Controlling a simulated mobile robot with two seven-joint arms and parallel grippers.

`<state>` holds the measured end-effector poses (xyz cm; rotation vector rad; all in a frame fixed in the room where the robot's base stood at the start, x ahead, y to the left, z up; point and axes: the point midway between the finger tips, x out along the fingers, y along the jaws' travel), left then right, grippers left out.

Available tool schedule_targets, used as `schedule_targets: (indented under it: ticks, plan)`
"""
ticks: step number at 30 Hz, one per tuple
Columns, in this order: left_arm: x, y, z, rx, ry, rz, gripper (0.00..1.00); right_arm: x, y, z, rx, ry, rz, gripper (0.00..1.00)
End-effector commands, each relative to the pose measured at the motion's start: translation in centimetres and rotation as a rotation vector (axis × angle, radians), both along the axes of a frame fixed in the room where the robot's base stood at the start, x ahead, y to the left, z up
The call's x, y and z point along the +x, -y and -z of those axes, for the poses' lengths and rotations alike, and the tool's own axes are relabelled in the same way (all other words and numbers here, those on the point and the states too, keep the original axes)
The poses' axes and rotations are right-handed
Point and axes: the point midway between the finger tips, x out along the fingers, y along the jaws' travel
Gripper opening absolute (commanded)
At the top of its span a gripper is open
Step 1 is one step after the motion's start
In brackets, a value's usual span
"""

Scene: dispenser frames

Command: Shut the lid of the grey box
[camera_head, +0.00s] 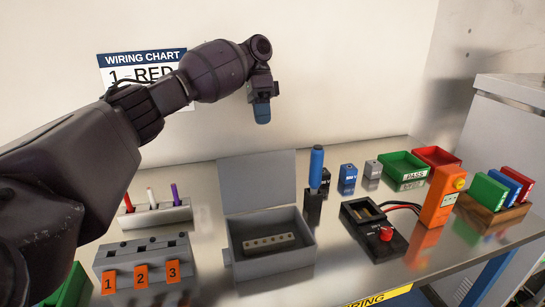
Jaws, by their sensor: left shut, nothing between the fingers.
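The grey box (272,264) sits on the metal table, near the middle. Its lid (258,182) stands open, raised upright at the back of the box. Inside the box lies a light grey strip with several holes (269,241). My left gripper (262,114) hangs in the air above the lid, pointing down with its blue-tipped fingers shut and empty. It appears apart from the lid. My right gripper is out of view.
Left of the box are a rack of coloured pens (155,217) and a block with orange numbered tags (146,262). Right of it stand a blue-handled tool (316,168), a black device with a red knob (374,232) and an orange meter (437,196). Green (403,167) and red trays are behind.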

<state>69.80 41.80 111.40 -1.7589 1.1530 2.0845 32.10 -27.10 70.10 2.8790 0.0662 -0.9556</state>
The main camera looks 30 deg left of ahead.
Motion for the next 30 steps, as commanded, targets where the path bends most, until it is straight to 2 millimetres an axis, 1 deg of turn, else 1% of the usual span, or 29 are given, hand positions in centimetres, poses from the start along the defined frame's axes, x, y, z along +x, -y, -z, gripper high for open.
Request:
schedule_targets:
  ticks: [1,8,17,18,22,26,30]
  plan:
    - [-0.2,0.2,0.9,-0.001,-0.004,0.001,0.00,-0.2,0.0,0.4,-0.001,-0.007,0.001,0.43]
    - [-1.1,1.3,4.0,-0.001,-0.005,0.002,0.00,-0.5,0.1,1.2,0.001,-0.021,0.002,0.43]
    - [-2.7,3.0,8.4,0.001,-0.003,0.000,0.00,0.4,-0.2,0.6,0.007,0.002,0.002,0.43]
    - [-3.0,3.4,7.8,0.002,0.003,0.002,0.00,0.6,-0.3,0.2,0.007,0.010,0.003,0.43]
    - [-4.0,4.5,7.4,0.001,0.003,0.000,0.00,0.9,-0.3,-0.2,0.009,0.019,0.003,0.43]
    - [-4.7,5.4,7.2,0.001,0.003,0.000,0.00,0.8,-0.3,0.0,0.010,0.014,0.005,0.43]
    - [-5.0,5.8,7.2,0.000,0.001,0.000,0.00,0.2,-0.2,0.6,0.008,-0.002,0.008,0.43]
